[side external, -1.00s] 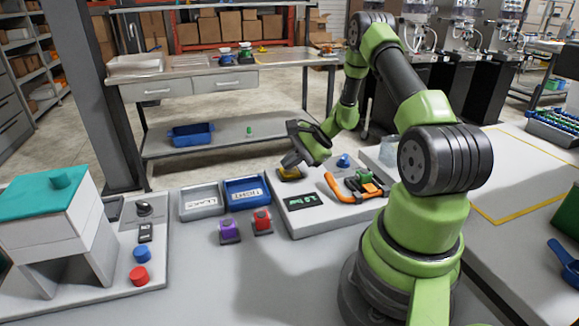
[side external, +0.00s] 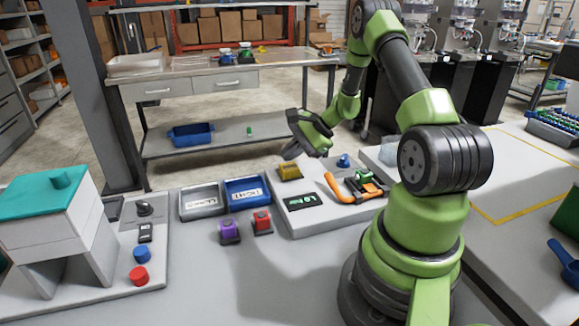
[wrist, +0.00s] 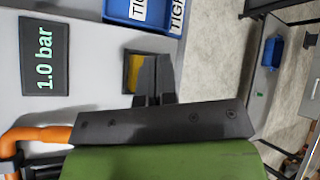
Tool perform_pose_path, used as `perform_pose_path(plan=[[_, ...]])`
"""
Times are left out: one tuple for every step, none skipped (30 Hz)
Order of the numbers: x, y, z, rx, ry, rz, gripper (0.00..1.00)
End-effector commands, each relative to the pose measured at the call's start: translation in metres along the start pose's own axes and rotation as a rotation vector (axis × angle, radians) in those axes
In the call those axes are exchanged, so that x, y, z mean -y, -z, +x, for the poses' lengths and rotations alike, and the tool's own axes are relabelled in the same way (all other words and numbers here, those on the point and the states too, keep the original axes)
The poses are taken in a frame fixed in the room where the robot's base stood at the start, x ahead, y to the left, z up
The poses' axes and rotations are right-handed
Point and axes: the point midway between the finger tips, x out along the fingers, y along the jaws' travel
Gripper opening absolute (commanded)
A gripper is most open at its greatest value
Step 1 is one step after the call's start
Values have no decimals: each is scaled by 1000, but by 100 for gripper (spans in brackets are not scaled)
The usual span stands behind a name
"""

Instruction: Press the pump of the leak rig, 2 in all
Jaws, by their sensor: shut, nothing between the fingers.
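The leak rig is a pale board (side external: 292,222) with a dark display (side external: 300,200), which reads "1.0 bar" in the wrist view (wrist: 43,57). A yellow block on a dark base (side external: 290,171), apparently the pump, sits at the board's back left. It also shows in the wrist view (wrist: 132,73), partly hidden by my fingers. My gripper (side external: 318,151) is shut and empty, raised above and slightly right of the yellow block, apart from it. In the wrist view the fingertips (wrist: 154,59) overlap the block's right side.
An orange hose or handle (side external: 340,188) and a blue knob (side external: 343,161) are on the board's right. A grey tray (side external: 202,211) and a blue tray (side external: 246,202) stand left. Purple (side external: 229,231) and red (side external: 262,222) blocks sit in front of them.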

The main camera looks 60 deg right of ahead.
Motion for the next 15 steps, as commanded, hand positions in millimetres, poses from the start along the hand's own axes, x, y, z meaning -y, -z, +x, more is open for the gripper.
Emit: perform_pose_path(plan=[[1,-1,-2,0,1,-1,0],[2,-2,-3,0,1,-2,0],[4,-4,-5,-1,2,-2,0],[6,-5,-7,-1,3,-3,0],[8,-7,-10,-1,2,-3,0],[10,-9,-12,-1,2,-4,0],[11,-10,-15,-2,3,-3,0],[12,-12,-17,-1,2,-3,0],[14,-14,-20,-2,1,-4,0],[16,-16,-22,-1,2,-3,0],[18,-17,-24,-1,2,-2,0],[20,-19,-26,0,2,-3,0],[21,-20,-28,0,2,-2,0],[22,-22,-30,0,2,-2,0],[23,-23,-32,-1,2,-2,0]])
